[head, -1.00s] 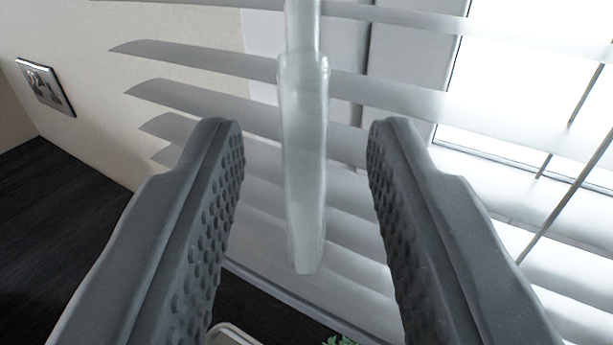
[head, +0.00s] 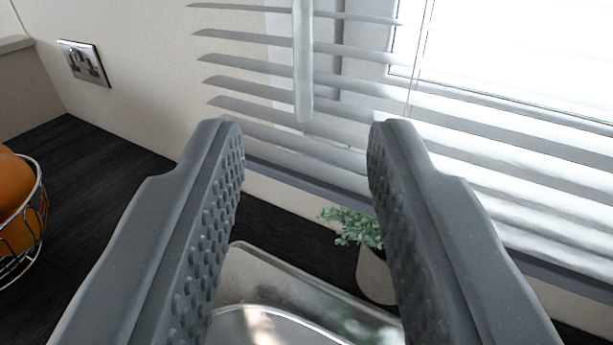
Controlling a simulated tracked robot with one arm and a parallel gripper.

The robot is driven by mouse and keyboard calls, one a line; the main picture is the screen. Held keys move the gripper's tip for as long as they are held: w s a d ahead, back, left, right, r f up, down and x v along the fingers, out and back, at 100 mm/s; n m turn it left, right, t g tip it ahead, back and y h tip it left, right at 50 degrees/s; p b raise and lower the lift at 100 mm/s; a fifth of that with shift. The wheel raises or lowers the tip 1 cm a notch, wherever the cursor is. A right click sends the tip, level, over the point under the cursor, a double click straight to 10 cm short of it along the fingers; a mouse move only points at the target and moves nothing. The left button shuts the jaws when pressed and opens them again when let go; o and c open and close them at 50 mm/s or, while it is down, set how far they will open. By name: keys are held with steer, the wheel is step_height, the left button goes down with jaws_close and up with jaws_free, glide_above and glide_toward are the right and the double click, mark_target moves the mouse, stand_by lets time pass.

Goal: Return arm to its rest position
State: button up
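My gripper (head: 306,128) is open and empty, its two grey textured fingers wide apart in the head view. The blind's pale wand (head: 303,75) hangs in front of the slats, upper middle, beyond the fingertips and apart from them as far as I can see. The white slatted blind (head: 450,135) covers the window behind it, with bright light at the upper right.
Below are a dark worktop (head: 110,190) and a shiny metal sink (head: 265,270). A potted green plant (head: 355,225) stands behind the right finger. A wire basket of orange fruit (head: 20,215) is at the left edge. A socket (head: 83,63) is on the wall.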

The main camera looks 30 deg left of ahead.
steer(key=shift+s+d, duration=0.2)
steer(key=shift+s, duration=0.25)
steer(key=s+d+r+m+t+h+b, duration=0.1)
steer(key=s+d+r+m+h, duration=0.2)
steer(key=d+r, duration=0.6)
steer(key=s+d+r+m+h, duration=0.1)
steer(key=s+d+r+h, duration=0.35)
steer(key=r, duration=0.75)
steer(key=s+d+r, duration=0.2)
steer(key=s+r, duration=0.2)
steer(key=s, duration=0.3)
steer(key=s+d+r+m+g, duration=0.1)
steer(key=s+d+r, duration=0.1)
steer(key=s+r, duration=0.3)
steer(key=s+h, duration=0.1)
steer(key=s, duration=0.2)
steer(key=shift+s+d+r+b, duration=0.2)
steer(key=shift+s+r+b, duration=0.1)
steer(key=shift+b, duration=0.05)
